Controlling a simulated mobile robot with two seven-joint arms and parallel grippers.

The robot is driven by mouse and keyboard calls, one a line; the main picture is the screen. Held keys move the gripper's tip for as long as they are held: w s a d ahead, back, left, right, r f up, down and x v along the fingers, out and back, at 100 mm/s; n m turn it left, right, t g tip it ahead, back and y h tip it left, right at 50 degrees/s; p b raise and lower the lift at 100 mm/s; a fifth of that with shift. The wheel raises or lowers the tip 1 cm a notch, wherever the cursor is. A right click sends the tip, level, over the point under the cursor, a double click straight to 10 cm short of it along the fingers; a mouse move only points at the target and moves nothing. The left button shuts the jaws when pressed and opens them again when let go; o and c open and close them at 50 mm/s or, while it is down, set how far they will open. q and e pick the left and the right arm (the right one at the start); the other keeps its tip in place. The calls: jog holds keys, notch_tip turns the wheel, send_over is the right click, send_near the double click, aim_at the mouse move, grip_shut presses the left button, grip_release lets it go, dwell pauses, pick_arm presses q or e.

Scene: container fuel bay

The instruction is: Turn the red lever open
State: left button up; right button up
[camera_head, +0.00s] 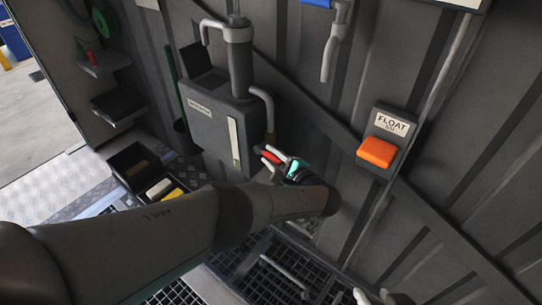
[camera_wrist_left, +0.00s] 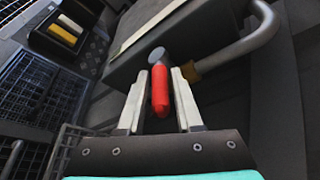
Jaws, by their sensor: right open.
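The red lever (camera_wrist_left: 160,92) is a short red handle on a grey round pivot at the side of the grey pump box (camera_head: 206,122). In the head view the red lever (camera_head: 270,157) shows between the fingers of my left gripper (camera_head: 273,160). In the left wrist view the pale fingers of my left gripper (camera_wrist_left: 161,95) stand on both sides of the handle, with narrow dark gaps beside it, so it looks open around the lever. My right gripper (camera_head: 374,297) shows only its fingertips at the bottom edge, open and away from the lever.
A bent grey pipe (camera_head: 265,103) curves down close above the lever. An orange float switch (camera_head: 378,152) is on the ribbed wall to the right. A grey lever with a blue part (camera_head: 333,45) hangs above. An open dark bin (camera_head: 138,168) is at the left.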

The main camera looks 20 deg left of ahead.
pick_arm(q)
grip_shut()
jog(key=shift+a, duration=0.1)
dwell(0.9)
